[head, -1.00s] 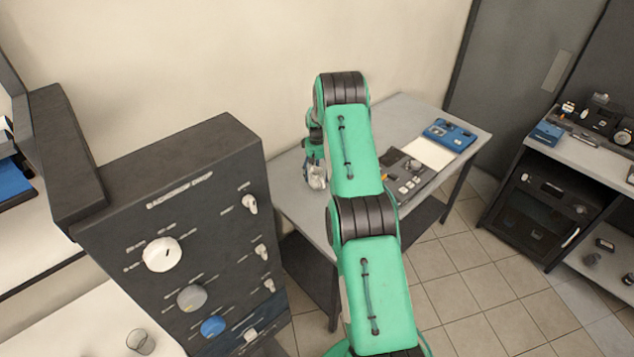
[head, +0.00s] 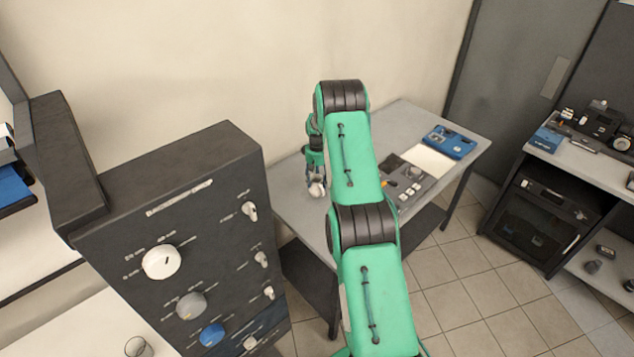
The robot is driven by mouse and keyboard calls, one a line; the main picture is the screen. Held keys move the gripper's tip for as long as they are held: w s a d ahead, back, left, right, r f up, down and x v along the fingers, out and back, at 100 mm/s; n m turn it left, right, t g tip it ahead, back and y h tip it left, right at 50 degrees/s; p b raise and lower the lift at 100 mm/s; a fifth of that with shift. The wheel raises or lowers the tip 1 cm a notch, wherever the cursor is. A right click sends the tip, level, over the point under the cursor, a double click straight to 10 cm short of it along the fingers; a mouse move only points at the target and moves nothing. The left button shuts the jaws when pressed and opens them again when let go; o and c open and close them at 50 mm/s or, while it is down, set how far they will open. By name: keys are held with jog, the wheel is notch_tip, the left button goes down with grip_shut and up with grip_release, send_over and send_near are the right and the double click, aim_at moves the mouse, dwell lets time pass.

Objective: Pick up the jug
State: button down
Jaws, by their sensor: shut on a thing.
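My gripper (head: 315,184) is at the end of my green arm, over the left part of the grey table (head: 292,203). It points down and is shut on a small, pale, rounded thing that I take to be the jug (head: 317,190). The jug's shape is hard to make out at this size, and the fingers and arm cover part of it. I cannot tell whether it touches the tabletop or is just above it.
A dark control panel (head: 411,178), a white sheet (head: 428,157) and a blue device (head: 449,142) lie on the table's right side. A tall dark cabinet with knobs (head: 165,225) stands close at left. A clear glass (head: 138,347) is at lower left. A shelf unit (head: 541,215) stands at right.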

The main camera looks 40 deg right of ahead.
jog(key=shift+r, duration=0.1)
jog(key=s+a+r+b, duration=0.1)
jog(key=s+a+r, duration=0.1)
jog(key=s+a, duration=0.2)
jog(key=s+a+r+b, duration=0.1)
jog(key=s+a, duration=0.3)
jog(key=s, duration=0.5)
jog(key=shift+a+r, duration=0.35)
jog(key=shift+r, duration=0.5)
dwell(0.8)
